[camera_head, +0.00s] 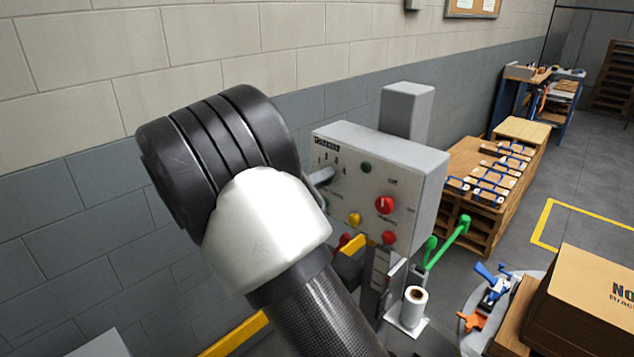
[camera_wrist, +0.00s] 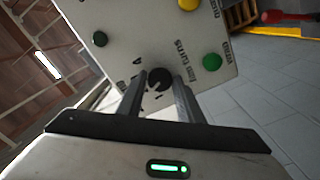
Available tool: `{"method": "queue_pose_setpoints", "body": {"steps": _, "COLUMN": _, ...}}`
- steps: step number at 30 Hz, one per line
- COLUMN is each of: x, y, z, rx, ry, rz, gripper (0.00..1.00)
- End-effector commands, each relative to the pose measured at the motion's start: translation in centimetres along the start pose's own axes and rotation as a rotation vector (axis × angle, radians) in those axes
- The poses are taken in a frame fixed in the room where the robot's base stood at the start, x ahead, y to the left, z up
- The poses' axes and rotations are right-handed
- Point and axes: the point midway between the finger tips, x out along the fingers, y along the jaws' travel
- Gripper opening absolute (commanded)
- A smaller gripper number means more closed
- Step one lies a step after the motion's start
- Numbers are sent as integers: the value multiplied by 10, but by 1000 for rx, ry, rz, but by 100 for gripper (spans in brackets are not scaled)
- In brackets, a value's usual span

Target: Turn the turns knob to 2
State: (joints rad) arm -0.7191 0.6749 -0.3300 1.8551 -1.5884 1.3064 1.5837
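The turns knob (camera_wrist: 160,78) is a small round black knob on the pale face of the control box, with "turns" lettering beside it in the wrist view. Its pointer and the dial figures are too small and tilted to read. My gripper (camera_wrist: 159,82) has its two grey fingers apart, one on each side of the knob. I cannot tell whether they touch it. In the head view the control box (camera_head: 400,170) stands behind my arm. A grey finger shows at its upper left, and the knob is hidden there.
The box face also bears a red knob (camera_head: 385,204), a yellow button (camera_head: 354,219) and a green button (camera_wrist: 211,62). A green handle (camera_head: 448,243), a paper roll (camera_head: 414,300) and a pallet of parts (camera_head: 490,185) lie to the right. A block wall stands behind.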

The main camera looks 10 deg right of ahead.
Motion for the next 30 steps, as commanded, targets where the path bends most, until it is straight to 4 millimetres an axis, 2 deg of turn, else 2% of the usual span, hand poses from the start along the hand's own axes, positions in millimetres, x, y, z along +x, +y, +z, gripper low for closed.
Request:
{"method": "queue_pose_setpoints", "body": {"steps": 1, "x": 0, "y": 0, "z": 0, "rx": 0, "ry": 0, "rz": 0, "gripper": 42}}
{"method": "queue_pose_setpoints", "body": {"steps": 3, "x": 0, "y": 0, "z": 0, "rx": 0, "ry": 0, "rz": 0, "gripper": 49}}
{"method": "queue_pose_setpoints", "body": {"steps": 14, "x": -6, "y": -1, "z": 0, "rx": 1, "ry": 2, "rz": -2, "gripper": 49}}
{"method": "queue_pose_setpoints", "body": {"steps": 20, "x": -40, "y": -2, "z": 0, "rx": 1, "ry": 4, "rz": -3, "gripper": 49}}
{"method": "queue_pose_setpoints", "body": {"steps": 30, "x": -123, "y": -1, "z": 0, "rx": 1, "ry": 3, "rz": -4, "gripper": 49}}
